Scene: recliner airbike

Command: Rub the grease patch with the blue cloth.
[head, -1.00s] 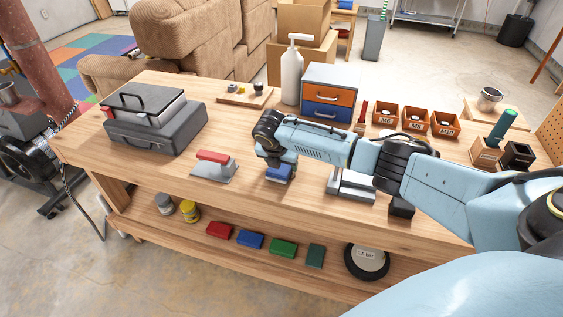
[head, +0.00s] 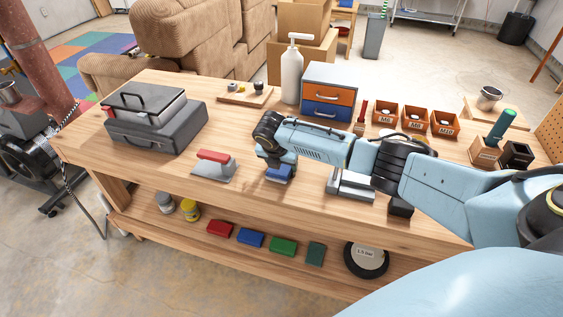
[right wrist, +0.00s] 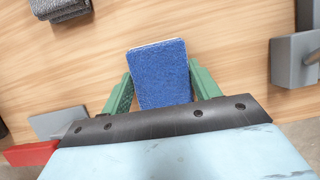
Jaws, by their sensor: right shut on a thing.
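The blue cloth (head: 279,173) is a small, thick blue pad at the middle of the workbench top. My right gripper (head: 277,165) is shut on it from above, and the pad is at or very near the wood. In the right wrist view the blue cloth (right wrist: 162,75) sits between the two green fingers of my right gripper (right wrist: 161,88). No grease patch can be made out; it may be hidden under the cloth or the arm. My left gripper is not in view.
A red-handled trowel (head: 214,165) lies left of the cloth. A grey metal block (head: 351,184) is to the right, under my forearm. A black case (head: 155,125), a white bottle (head: 292,75) and a drawer box (head: 329,91) stand farther back. Bare wood lies in front.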

